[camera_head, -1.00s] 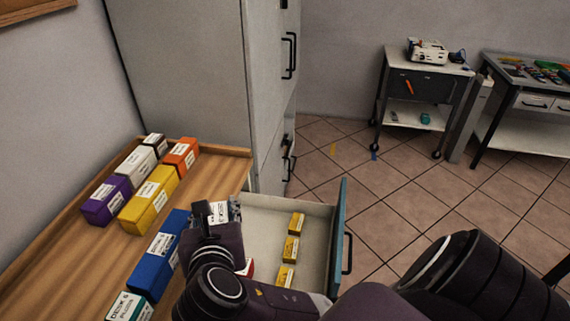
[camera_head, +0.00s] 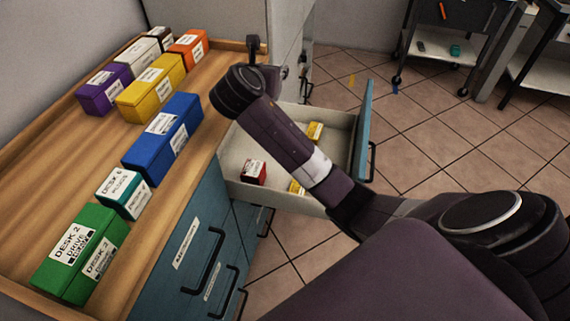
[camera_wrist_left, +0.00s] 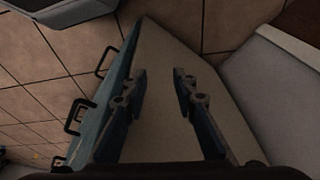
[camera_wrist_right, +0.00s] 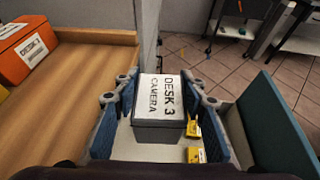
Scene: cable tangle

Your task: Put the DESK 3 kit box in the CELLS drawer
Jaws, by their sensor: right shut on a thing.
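The DESK 3 camera box (camera_wrist_right: 160,102), dark grey with a white label, is between the fingers of my right gripper (camera_wrist_right: 160,88) in the right wrist view. The gripper is shut on it, above the open drawer. In the head view my right arm hides the box and most of the gripper. My left gripper (camera_wrist_left: 160,82) is open and empty in the left wrist view, above a pale surface beside teal fronts.
The wooden top (camera_head: 75,165) carries several boxes, including green (camera_head: 82,252), blue (camera_head: 163,138), yellow (camera_head: 150,88) and orange (camera_head: 188,50). A tall grey cabinet (camera_head: 220,18) stands behind the drawer. Free tiled floor (camera_head: 430,140) lies to the right.

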